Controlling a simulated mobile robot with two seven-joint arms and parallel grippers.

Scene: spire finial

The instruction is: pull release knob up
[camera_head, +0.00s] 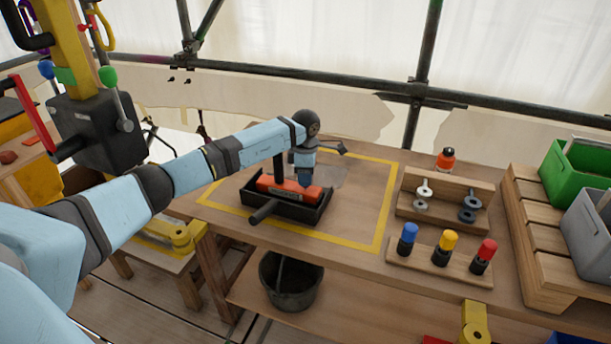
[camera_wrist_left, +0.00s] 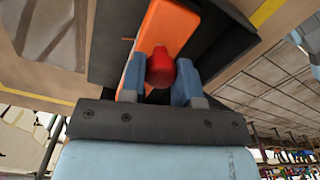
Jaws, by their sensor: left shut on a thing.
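The red release knob (camera_wrist_left: 160,68) shows in the left wrist view, between the two blue fingers of my left gripper (camera_wrist_left: 162,80). The gripper is shut on the knob. The knob sits in front of an orange-red block (camera_wrist_left: 168,28) in a black tray (camera_wrist_left: 215,45). In the head view the orange-red block (camera_head: 284,187) lies in the black tray (camera_head: 300,213) on the workbench, and my left gripper (camera_head: 303,177) points down over its right part. The knob is hidden there behind the gripper. My right gripper is not in view.
A yellow line (camera_head: 310,234) frames the tray on the bench. To the right stand a wooden rack (camera_head: 442,221), a peg strip with blue, yellow and red tops (camera_head: 432,262), and green (camera_head: 580,175) and grey bins (camera_head: 590,235).

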